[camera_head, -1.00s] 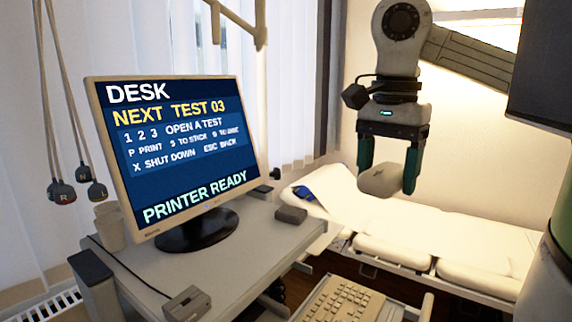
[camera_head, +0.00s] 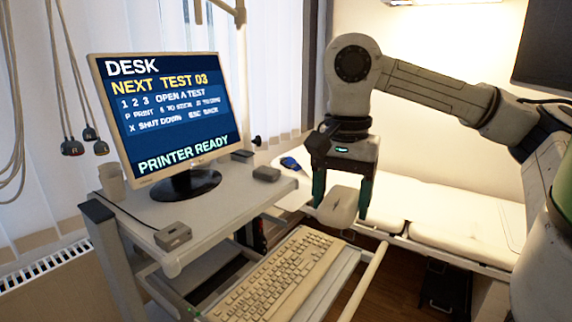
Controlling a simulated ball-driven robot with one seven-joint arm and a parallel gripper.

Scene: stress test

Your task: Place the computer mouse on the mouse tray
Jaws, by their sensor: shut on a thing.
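My gripper (camera_head: 341,198) has dark green fingers pointing down, shut on the beige computer mouse (camera_head: 338,209). It holds the mouse in the air, above and beyond the far right end of the keyboard tray (camera_head: 325,292). The fingers are at the mouse's left and right sides. A beige keyboard (camera_head: 278,275) lies on that tray, with a pale rail (camera_head: 364,281) along its right side. I cannot clearly make out a separate mouse tray.
A monitor (camera_head: 172,115) stands on the grey cart top (camera_head: 215,205). Small grey boxes (camera_head: 173,236) (camera_head: 266,174) and a cup (camera_head: 111,182) are on it. A padded couch (camera_head: 455,220) lies behind my gripper. Cables hang at the left.

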